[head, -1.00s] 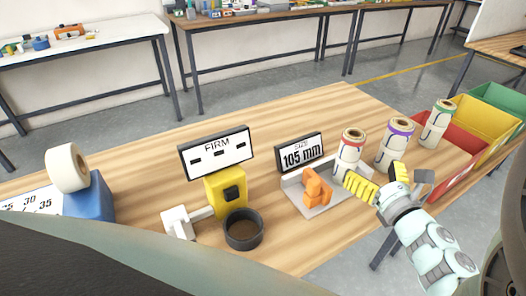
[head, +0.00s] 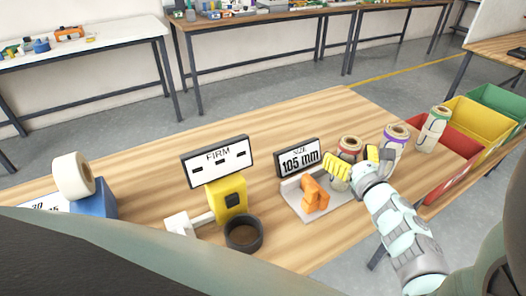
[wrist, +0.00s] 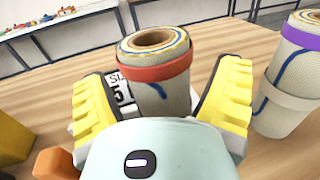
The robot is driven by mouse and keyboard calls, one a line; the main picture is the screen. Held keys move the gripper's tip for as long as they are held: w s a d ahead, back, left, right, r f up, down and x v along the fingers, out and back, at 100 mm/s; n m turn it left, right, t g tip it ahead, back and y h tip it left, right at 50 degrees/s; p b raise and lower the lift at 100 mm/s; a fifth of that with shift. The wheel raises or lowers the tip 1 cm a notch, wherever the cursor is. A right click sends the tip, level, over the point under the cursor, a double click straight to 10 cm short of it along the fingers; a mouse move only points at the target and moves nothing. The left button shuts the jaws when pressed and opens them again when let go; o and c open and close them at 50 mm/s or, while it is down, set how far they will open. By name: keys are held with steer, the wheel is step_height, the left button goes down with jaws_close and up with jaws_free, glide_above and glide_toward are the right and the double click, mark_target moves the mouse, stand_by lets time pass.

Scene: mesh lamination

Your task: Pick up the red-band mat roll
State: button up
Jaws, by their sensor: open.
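The red-band mat roll (head: 349,149) stands upright on the wooden table, a pale roll with a red band near its top. In the wrist view the red-band mat roll (wrist: 157,70) stands between the two yellow ribbed fingers. My gripper (wrist: 163,100) is open, with one finger on each side of the roll; contact is not clear. In the head view my gripper (head: 354,166) hides much of the roll's lower part. The purple-band mat roll (head: 396,137) stands to the right, close to the right finger in the wrist view (wrist: 289,75).
A green-band roll (head: 433,130) stands farther right, near the red bin (head: 455,170), yellow bin (head: 478,122) and green bin (head: 497,100).

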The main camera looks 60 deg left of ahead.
steer(key=shift+s, duration=0.1)
steer(key=c, duration=1.4)
steer(key=shift+d, duration=0.1)
